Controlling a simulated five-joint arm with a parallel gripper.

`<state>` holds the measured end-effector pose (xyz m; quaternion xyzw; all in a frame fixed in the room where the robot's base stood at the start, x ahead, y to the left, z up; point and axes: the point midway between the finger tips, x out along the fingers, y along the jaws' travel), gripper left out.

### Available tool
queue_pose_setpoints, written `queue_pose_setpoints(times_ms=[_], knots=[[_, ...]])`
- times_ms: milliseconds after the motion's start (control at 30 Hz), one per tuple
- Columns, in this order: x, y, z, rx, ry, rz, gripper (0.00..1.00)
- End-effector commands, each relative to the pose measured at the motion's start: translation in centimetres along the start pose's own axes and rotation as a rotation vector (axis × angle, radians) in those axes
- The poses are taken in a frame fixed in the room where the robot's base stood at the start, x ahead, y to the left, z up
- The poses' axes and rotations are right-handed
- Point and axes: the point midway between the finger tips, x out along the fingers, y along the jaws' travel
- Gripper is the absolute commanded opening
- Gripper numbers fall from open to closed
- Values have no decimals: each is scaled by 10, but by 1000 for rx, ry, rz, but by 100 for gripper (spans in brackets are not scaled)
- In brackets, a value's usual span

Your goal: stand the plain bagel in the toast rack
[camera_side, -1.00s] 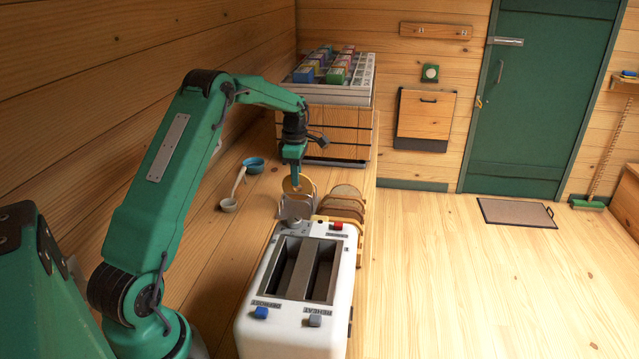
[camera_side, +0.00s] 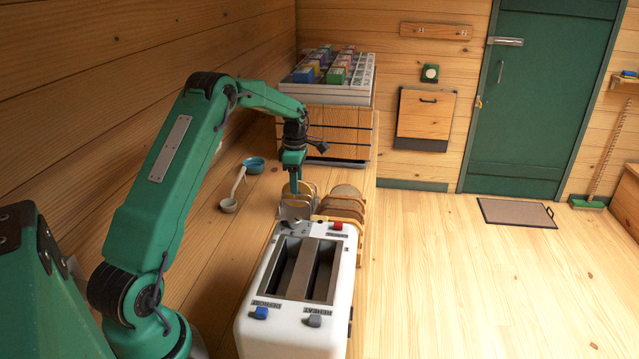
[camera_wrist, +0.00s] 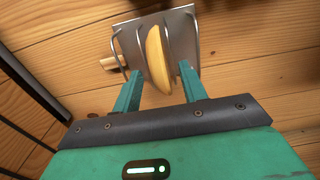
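The plain bagel (camera_wrist: 156,55) is a pale yellow ring seen nearly edge-on in the wrist view. It stands upright between the wires of the grey metal toast rack (camera_wrist: 186,22). My gripper (camera_wrist: 160,72) has one finger on each side of the bagel, with a narrow gap showing at both sides, so it looks open. In the side view my gripper (camera_side: 294,190) is low over the toast rack (camera_side: 295,212), just behind the toaster. The bagel (camera_side: 309,188) is partly hidden there by the fingers, and its lower edge is hidden by the rack.
The white toaster (camera_side: 276,324) stands directly in front of the rack. Several slices stand in a wooden holder (camera_side: 357,232) close on the right. A crate (camera_side: 330,95) stands behind.

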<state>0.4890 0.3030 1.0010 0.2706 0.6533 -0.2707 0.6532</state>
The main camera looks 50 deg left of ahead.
Motion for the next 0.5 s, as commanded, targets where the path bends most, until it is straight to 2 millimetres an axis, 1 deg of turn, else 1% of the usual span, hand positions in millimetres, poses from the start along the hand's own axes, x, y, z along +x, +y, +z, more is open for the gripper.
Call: queue_pose_setpoints(times_ms=[267, 367, 500], knots=[[-3, 0, 0, 0, 0, 1, 42], [-9, 1, 0, 0, -1, 3, 42], [-23, 1, 0, 0, -1, 4, 42]])
